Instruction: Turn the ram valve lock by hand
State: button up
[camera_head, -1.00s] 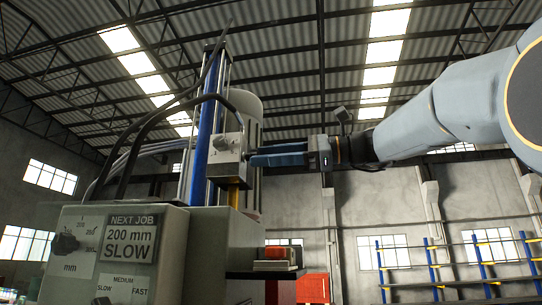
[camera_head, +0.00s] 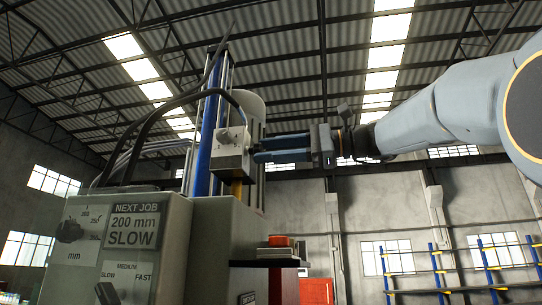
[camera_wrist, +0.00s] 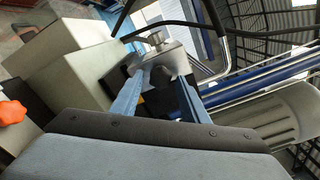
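The grey valve box (camera_head: 232,152) sits on the blue ram column (camera_head: 207,125), with a small knob or lever on its face. In the wrist view the box (camera_wrist: 172,60) is ahead of my fingers, with a silver knob (camera_wrist: 155,38) on it. A dark rounded part (camera_wrist: 180,66) of the box shows near the fingertips; I cannot tell whether it is the lock. My gripper (camera_head: 258,149) reaches in from the right, its two blue fingers apart with a gap between them. It is open, with its tips (camera_wrist: 163,80) close to the box; contact is unclear.
The machine cabinet (camera_head: 215,240) carries a panel reading "NEXT JOB 200 mm SLOW" (camera_head: 132,225), a dial (camera_head: 72,230) and a speed selector (camera_head: 108,292). Black hoses (camera_head: 150,125) arch beside the column. Shelving stands at the right.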

jog(key=shift+s+d, duration=0.1)
jog(key=shift+s+d, duration=0.2)
jog(key=shift+d, duration=1.25)
jog(key=shift+s+d, duration=0.2)
jog(key=shift+d, duration=1.25)
